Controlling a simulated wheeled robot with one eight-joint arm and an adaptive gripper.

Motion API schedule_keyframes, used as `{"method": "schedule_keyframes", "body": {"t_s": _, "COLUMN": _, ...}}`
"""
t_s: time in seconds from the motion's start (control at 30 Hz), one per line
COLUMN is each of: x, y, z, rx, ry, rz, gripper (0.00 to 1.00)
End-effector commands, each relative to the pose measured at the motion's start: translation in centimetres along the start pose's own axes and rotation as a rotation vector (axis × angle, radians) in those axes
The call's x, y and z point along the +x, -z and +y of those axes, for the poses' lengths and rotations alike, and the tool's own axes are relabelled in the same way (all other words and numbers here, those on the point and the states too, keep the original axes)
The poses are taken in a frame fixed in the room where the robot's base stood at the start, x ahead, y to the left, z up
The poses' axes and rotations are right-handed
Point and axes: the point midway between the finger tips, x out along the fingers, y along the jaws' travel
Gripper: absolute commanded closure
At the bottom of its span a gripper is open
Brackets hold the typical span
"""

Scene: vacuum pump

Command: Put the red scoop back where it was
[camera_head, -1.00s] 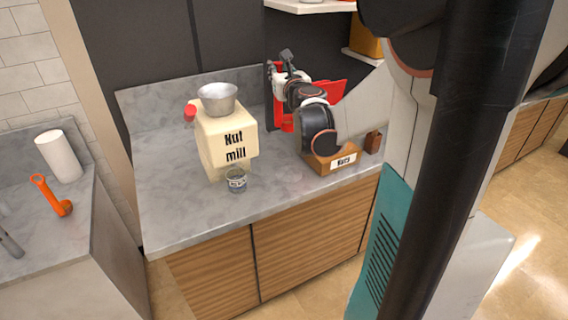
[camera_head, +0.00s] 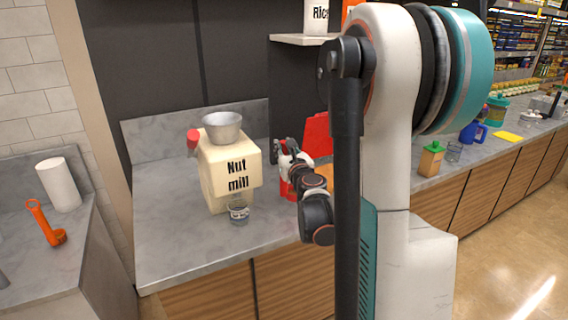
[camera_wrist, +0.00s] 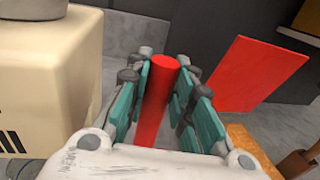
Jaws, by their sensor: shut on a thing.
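The red scoop shows in the wrist view as a plain red rod (camera_wrist: 153,112) between my teal finger pads. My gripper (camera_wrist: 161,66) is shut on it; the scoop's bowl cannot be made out. In the head view my gripper (camera_head: 284,152) is above the counter, right of the cream nut mill (camera_head: 228,172), with a bit of red (camera_head: 285,188) showing below it. The nut mill has a metal hopper (camera_head: 222,127) on top and a red knob (camera_head: 193,142) at its left. My arm hides most of the nuts box (camera_wrist: 248,144).
A small glass jar (camera_head: 238,213) stands in front of the mill. A red panel (camera_head: 317,136) stands behind my gripper, also in the wrist view (camera_wrist: 258,72). A shelf (camera_head: 300,39) is above. An orange scoop (camera_head: 45,224) and paper roll (camera_head: 59,184) are on the left counter.

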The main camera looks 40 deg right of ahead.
Motion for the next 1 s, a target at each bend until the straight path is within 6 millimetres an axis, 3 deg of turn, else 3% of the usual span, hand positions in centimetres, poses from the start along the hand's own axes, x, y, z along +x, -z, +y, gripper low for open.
{"method": "schedule_keyframes", "body": {"t_s": 0.23, "x": 0.0, "y": 3.6, "z": 0.0, "rx": 0.000, "ry": 0.000, "rz": 0.000, "gripper": 1.00}}
{"method": "schedule_keyframes", "body": {"t_s": 0.63, "x": 0.0, "y": 4.1, "z": 0.0, "rx": 0.000, "ry": 0.000, "rz": 0.000, "gripper": 1.00}}
{"method": "schedule_keyframes", "body": {"t_s": 0.67, "x": 0.0, "y": 4.1, "z": 0.0, "rx": 0.000, "ry": 0.000, "rz": 0.000, "gripper": 0.76}}
{"method": "schedule_keyframes", "body": {"t_s": 0.73, "x": 0.0, "y": 4.0, "z": 0.0, "rx": 0.000, "ry": 0.000, "rz": 0.000, "gripper": 0.60}}
{"method": "schedule_keyframes", "body": {"t_s": 1.0, "x": 0.0, "y": 4.0, "z": 0.0, "rx": 0.000, "ry": 0.000, "rz": 0.000, "gripper": 0.58}}
